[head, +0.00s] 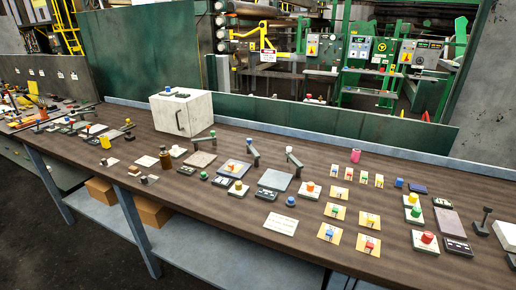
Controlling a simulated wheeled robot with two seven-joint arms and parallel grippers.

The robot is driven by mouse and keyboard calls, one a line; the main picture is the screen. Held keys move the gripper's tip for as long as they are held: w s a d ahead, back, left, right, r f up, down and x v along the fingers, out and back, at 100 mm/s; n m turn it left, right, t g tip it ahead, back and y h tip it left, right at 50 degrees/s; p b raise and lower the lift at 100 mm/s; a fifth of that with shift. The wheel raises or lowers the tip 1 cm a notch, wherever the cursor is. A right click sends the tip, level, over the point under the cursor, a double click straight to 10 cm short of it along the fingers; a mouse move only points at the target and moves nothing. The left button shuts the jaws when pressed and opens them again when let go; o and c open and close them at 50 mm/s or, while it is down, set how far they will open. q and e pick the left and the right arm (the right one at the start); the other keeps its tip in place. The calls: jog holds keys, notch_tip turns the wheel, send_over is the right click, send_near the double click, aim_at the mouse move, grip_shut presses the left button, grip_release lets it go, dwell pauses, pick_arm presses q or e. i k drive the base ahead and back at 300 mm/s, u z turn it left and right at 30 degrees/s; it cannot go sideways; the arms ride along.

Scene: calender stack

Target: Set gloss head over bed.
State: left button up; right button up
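Neither of my grippers is in the head view. On the brown workbench (190,190) stand several small dark swing arms, including a middle one (252,155) and one to its right (294,162). Near them lie flat square plates: a brownish one (200,160), a blue-grey one with a coloured knob on it (228,172), and a plain grey one (275,181). These look like possible heads and beds. No readable label shows which is the gloss head or its bed. The arms are too small to tell exactly what each one hangs over.
A white box with a handle (183,115) stands at the back. Yellow cards with coloured blocks (331,233), a white card (281,224) and red and green buttons (426,238) crowd the right side. Green machinery (375,60) stands behind.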

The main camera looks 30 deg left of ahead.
aim_at(250, 149)
jog(key=z, duration=2.35)
jog(key=k, duration=1.05)
jog(key=u, duration=1.85)
jog(key=i, duration=0.5)
jog(key=z, duration=0.1)
